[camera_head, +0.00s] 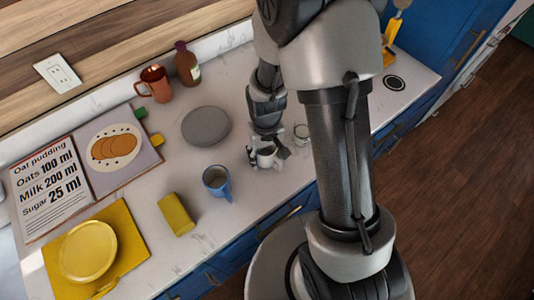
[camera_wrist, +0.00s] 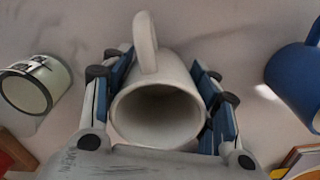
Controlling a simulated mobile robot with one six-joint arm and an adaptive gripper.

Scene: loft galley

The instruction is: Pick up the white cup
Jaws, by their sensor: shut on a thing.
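The white cup (camera_wrist: 160,105) is between the fingers of my gripper (camera_wrist: 158,115) in the wrist view, with its handle toward the top and its open mouth facing the camera. The blue finger pads press against both of its sides. In the head view the white cup (camera_head: 267,157) shows at the end of my gripper (camera_head: 266,150), over the white counter near its front edge. I cannot tell whether the cup touches the counter.
A blue mug (camera_head: 217,181) stands to the left, and a pale green-white cup (camera_head: 301,134) stands close on the right. A grey plate (camera_head: 206,126) lies behind. A yellow block (camera_head: 176,214), copper mug (camera_head: 155,83) and brown bottle (camera_head: 187,64) are further left.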

